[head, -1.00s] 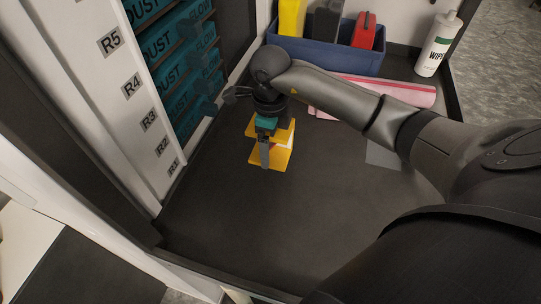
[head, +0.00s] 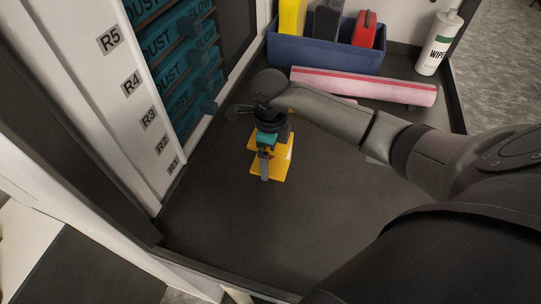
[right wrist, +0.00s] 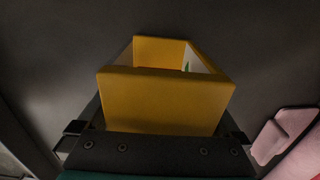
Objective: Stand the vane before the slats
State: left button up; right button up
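The vane, which I take to be the yellow box-like piece with pale inner faces (head: 284,157), is under my right gripper (head: 266,158) on the left part of the dark bench. In the right wrist view the vane (right wrist: 167,103) fills the space between the fingers of my right gripper (right wrist: 160,128), which press close on both its sides. Whether its underside touches the bench is hidden. The teal slats (head: 187,68), marked DUST and FLOW, are stacked in the white-framed wall to the left of the vane, apart from it. My left gripper is not in view.
A blue bin (head: 330,55) with yellow, black and red items stands at the back. A pink roll (head: 365,86) lies before it, and a white wipes bottle (head: 438,45) stands at the back right. The front of the bench (head: 235,225) is clear.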

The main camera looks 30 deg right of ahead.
notch_tip(320, 180, up, 12)
jog(key=shift+r+b, duration=0.2)
jog(key=shift+b, duration=0.15)
